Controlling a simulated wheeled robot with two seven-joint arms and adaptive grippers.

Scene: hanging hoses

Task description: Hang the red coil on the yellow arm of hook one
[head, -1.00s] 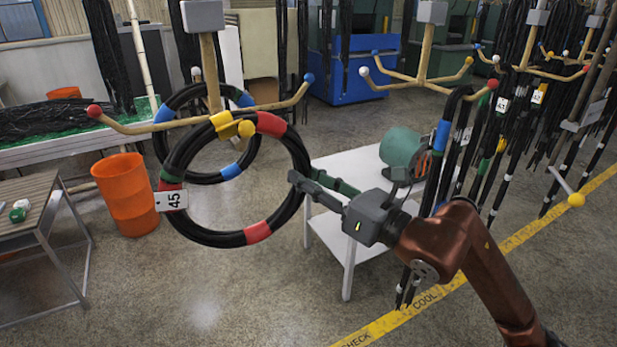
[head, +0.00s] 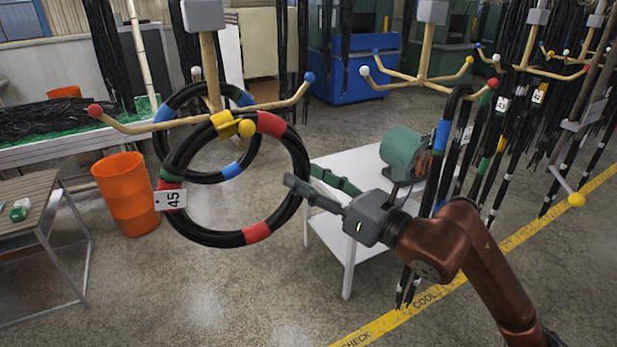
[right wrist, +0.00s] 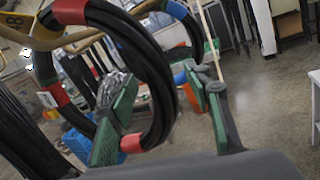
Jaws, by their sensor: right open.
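The red coil (head: 300,190), a black hose ring with red bands, a yellow band and a white tag marked 45, hangs from the yellow-tipped arm (head: 246,128) of the front hook (head: 211,70). Its top rests just behind the yellow ball. My right gripper (head: 300,176) is open at the coil's right side. In the right wrist view the coil (right wrist: 160,70) runs between the spread fingers of the gripper (right wrist: 165,120); contact cannot be told. My left gripper is not in view.
A blue-banded coil (head: 231,170) hangs behind on the same hook. A white table (head: 345,165) with a green machine stands behind my right gripper. An orange bin (head: 127,195) stands at left. Other hooks with hanging hoses (head: 500,130) fill the right.

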